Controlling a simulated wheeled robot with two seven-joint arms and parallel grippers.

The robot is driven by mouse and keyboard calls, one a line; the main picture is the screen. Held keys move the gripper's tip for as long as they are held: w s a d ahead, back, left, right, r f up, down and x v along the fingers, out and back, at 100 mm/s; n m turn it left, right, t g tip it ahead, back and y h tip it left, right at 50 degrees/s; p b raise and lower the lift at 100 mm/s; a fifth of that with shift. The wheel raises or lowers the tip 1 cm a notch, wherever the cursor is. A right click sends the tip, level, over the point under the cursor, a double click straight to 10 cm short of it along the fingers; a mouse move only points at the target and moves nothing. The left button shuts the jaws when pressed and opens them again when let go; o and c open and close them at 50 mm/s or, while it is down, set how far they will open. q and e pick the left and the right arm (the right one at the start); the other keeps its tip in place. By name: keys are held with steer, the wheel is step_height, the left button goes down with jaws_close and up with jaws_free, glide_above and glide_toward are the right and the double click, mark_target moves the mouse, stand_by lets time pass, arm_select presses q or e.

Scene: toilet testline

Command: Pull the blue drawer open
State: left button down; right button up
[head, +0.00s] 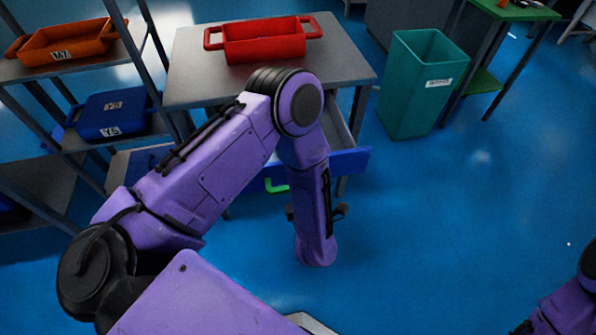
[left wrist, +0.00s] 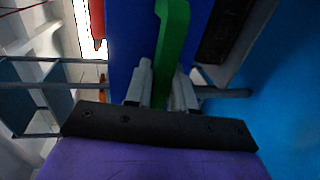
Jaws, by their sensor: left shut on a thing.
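The blue drawer front (head: 345,160) stands out from the grey table, and a strip of the drawer's grey inside shows behind it, so the drawer is partly open. Its green handle (head: 277,186) shows below my left arm. In the left wrist view the green handle (left wrist: 172,40) runs between the two fingers of my left gripper (left wrist: 164,85), which is shut on it, against the blue front (left wrist: 130,45). In the head view my left arm hides the fingers and part of the drawer front. Only a piece of my right arm shows at the lower right corner.
A red bin (head: 263,42) sits on the grey table (head: 195,75). A shelf rack at left holds an orange bin (head: 70,44) and a blue bin (head: 108,112). A teal waste bin (head: 420,85) stands at right. The blue floor (head: 450,220) is clear at right.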

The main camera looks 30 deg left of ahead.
arm_select(q)
steer(key=c, duration=1.1)
jaws_free()
steer(key=shift+d, duration=0.1)
steer(key=b+v, duration=0.1)
steer(key=v, duration=0.9)
steer(key=shift+s, duration=0.25)
